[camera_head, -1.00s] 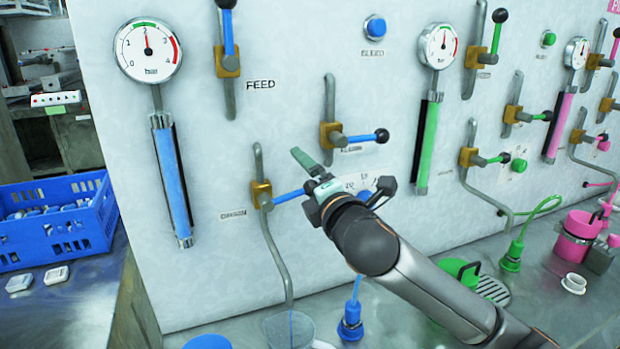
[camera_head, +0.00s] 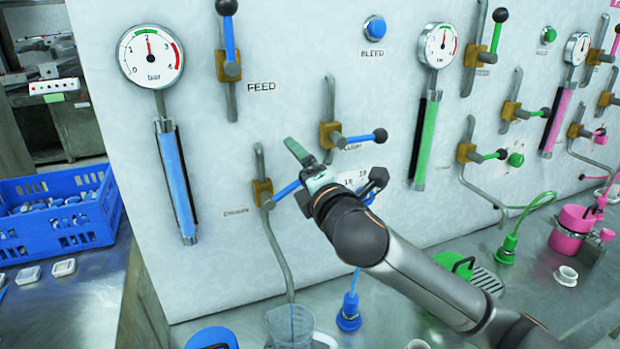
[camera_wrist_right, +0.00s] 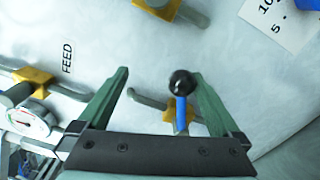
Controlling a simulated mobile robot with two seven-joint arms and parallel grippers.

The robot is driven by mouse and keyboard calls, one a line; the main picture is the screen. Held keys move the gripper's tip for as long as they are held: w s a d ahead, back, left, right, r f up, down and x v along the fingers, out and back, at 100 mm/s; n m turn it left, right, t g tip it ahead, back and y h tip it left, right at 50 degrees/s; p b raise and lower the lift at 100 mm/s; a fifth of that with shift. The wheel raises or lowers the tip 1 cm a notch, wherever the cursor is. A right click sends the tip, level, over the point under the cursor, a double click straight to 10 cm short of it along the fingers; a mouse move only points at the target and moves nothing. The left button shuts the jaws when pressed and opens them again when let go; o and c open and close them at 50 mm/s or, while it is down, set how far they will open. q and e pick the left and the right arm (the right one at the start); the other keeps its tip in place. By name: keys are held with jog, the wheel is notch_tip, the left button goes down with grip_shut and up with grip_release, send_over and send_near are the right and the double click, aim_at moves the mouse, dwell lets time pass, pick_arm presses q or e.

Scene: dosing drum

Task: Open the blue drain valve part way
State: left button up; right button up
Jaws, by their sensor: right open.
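The blue drain valve has a brass body (camera_head: 262,192) low on the white panel. Its blue lever (camera_head: 287,190) points right and slightly up, with its outer end hidden behind my right gripper (camera_head: 302,165) in the head view. In the right wrist view the lever's black knob (camera_wrist_right: 182,83) sits between the two green fingers of the open gripper (camera_wrist_right: 160,74), nearer the right finger. The fingers are apart and not shut on it; contact cannot be told. The label by the valve is too blurred to read. My left gripper is not in view.
The clear valve (camera_head: 330,134) is just above right, the feed valve (camera_head: 228,66) higher up. A glass jug (camera_head: 290,326) stands below the drain pipe. A blue plug (camera_head: 349,312) is beside it. A blue crate (camera_head: 60,225) stands at left. Green and pink stations are to the right.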

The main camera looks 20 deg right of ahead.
jog(key=shift+r, duration=0.2)
jog(key=shift+a+r+p, duration=0.35)
jog(key=shift+r+p, duration=0.05)
jog(key=shift+p, duration=0.05)
jog(key=shift+d+f+b, duration=0.3)
jog(key=shift+f, duration=0.45)
jog(key=shift+s, duration=0.1)
jog(key=s, duration=0.8)
jog(key=shift+s+a+p, duration=0.3)
jog(key=shift+s, duration=0.1)
